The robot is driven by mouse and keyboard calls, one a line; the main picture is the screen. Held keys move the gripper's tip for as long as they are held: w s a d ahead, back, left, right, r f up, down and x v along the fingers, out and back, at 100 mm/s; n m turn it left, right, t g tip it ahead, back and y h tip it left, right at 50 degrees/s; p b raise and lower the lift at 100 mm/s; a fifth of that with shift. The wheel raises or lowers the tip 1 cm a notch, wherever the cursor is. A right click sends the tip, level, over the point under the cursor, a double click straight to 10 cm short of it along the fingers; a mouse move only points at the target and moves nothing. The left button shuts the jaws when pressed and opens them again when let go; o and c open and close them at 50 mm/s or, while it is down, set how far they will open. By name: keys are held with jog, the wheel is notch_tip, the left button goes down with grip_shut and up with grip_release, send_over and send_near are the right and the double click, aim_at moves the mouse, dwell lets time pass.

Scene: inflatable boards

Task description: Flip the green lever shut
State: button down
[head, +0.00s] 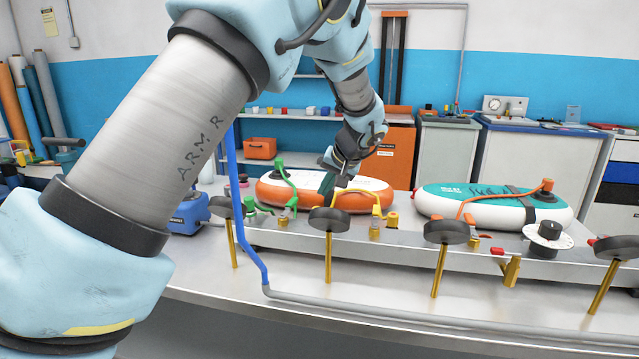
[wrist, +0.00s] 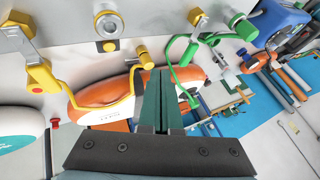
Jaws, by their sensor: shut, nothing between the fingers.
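The green lever (head: 291,203) sits on a small brass valve on the metal rail, in front of the orange-and-white inflatable board (head: 350,193). My gripper (head: 327,186) is to the right of the green lever in the head view, above the rail at the board's front side. Its dark green fingers (wrist: 166,78) are together and empty. They appear apart from the lever.
A yellow hose and valve (head: 377,211) stand close to the right of my gripper. Black round knobs on brass stems (head: 329,220) line the rail's front. A teal-and-white board (head: 490,205) lies at the right. A blue pipe (head: 236,200) rises at the left.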

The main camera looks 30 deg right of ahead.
aim_at(289, 207)
jog(key=w+a+f+p, duration=0.3)
jog(key=w+f+p, duration=0.1)
jog(key=w, duration=0.3)
jog(key=shift+f, duration=0.8)
jog(key=shift+w, duration=0.15)
